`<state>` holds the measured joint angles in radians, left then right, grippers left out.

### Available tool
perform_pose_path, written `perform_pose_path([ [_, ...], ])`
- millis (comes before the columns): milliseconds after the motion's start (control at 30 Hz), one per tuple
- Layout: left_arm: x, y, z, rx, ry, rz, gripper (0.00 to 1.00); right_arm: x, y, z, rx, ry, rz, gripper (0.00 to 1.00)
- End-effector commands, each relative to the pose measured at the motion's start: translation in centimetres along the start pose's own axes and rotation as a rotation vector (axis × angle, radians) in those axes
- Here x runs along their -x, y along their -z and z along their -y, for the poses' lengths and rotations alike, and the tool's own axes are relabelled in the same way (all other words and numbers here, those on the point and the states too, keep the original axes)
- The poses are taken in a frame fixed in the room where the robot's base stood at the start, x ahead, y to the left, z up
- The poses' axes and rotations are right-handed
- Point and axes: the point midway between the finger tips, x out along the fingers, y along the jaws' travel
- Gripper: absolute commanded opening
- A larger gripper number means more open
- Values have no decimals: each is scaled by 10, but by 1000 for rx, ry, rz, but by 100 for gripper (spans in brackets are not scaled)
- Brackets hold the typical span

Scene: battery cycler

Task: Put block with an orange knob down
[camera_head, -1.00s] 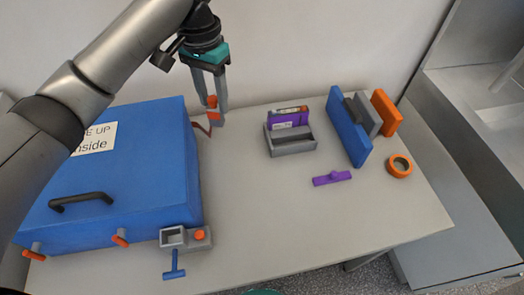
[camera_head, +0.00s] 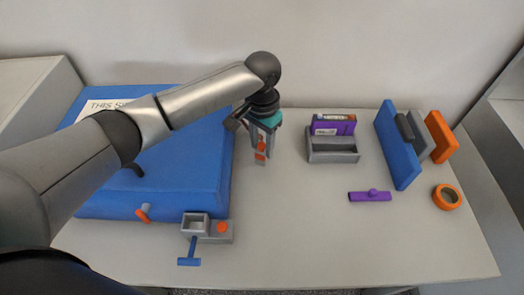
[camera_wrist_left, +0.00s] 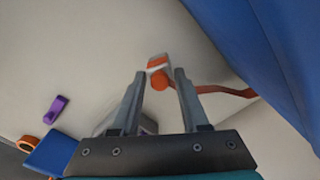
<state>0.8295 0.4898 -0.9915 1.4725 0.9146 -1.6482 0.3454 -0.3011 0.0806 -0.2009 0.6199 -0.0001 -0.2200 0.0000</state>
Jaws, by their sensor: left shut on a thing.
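My left gripper (camera_head: 260,158) is beside the right side of the blue box. Its fingers are shut on the orange knob of a small block (camera_head: 260,155). In the left wrist view the block (camera_wrist_left: 157,62), orange and pale grey, shows just past the fingertips (camera_wrist_left: 160,76), with the knob between them. I cannot tell whether the block touches the table. My right gripper is not in view.
The blue box (camera_head: 195,165) fills the left of the table. A grey clamp-like part with an orange button (camera_head: 221,228) is at its front corner. The front middle is clear.

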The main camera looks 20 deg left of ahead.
Motion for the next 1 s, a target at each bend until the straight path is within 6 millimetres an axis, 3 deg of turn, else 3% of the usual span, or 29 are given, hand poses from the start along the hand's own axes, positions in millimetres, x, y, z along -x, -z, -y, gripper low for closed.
perform_pose_path([
  [167, -28, -1, 0, 0, -1, 3, 0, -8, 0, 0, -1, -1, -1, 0],
  [533, -30, 0, 0, 1, -1, 1, 0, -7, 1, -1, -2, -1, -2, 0],
  [567, -30, 0, 0, 1, -1, 1, 47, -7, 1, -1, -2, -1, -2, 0],
  [800, -30, 0, 0, 0, -1, 1, 74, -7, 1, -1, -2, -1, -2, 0],
  [1000, -30, 0, 0, 1, -1, 1, 75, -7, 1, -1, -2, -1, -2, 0],
])
